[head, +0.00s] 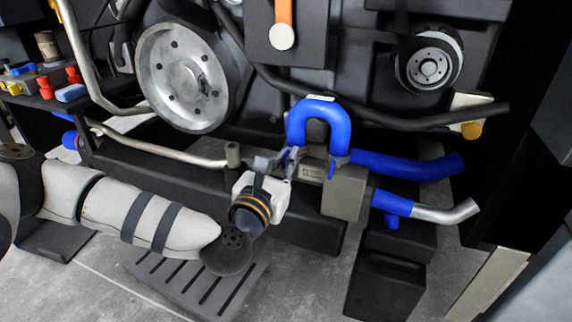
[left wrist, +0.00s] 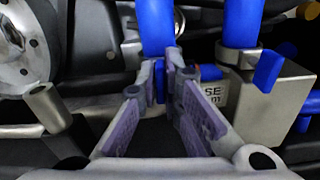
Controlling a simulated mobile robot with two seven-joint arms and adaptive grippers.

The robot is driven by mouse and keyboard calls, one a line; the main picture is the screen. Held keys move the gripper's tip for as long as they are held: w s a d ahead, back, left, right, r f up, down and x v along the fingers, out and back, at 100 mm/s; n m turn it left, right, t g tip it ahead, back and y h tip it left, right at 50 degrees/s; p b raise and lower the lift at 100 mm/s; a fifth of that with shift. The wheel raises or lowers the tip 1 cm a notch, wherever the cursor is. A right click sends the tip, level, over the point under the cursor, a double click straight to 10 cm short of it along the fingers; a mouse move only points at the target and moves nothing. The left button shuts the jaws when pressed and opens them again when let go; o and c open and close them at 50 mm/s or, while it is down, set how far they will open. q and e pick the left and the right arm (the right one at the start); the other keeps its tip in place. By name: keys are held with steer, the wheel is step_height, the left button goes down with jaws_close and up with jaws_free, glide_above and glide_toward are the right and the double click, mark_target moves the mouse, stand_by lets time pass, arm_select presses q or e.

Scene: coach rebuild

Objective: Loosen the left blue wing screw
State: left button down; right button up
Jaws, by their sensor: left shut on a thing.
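The left blue wing screw (head: 293,155) is at the left foot of the blue U-shaped hose (head: 320,108), mostly hidden by my gripper. My left gripper (head: 283,160) reaches it from the front left and is shut on it. In the left wrist view a small blue part of the left wing screw (left wrist: 160,84) shows between the fingertips of my left gripper (left wrist: 170,74), just below the hose's left leg (left wrist: 156,28). The right blue wing screw (head: 332,169) stands apart, at the hose's right leg; its flat wing also shows in the left wrist view (left wrist: 268,68). My right gripper is not in view.
A metal block (head: 345,190) sits right of the gripper, with blue pipes (head: 410,165) running right. A metal pipe (head: 160,150) runs left of the gripper. A large grey wheel (head: 185,75) is behind. A shelf with small coloured parts (head: 72,92) is far left.

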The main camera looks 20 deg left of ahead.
arm_select(q)
steer(key=shift+s+d+f+n, duration=0.1)
steer(key=shift+n, duration=0.2)
stand_by(0.4)
steer(key=c, duration=1.8)
jaws_free()
steer(key=shift+o, duration=0.2)
steer(key=s, duration=1.2)
steer(key=shift+a, duration=0.25)
steer(key=shift+r, duration=0.2)
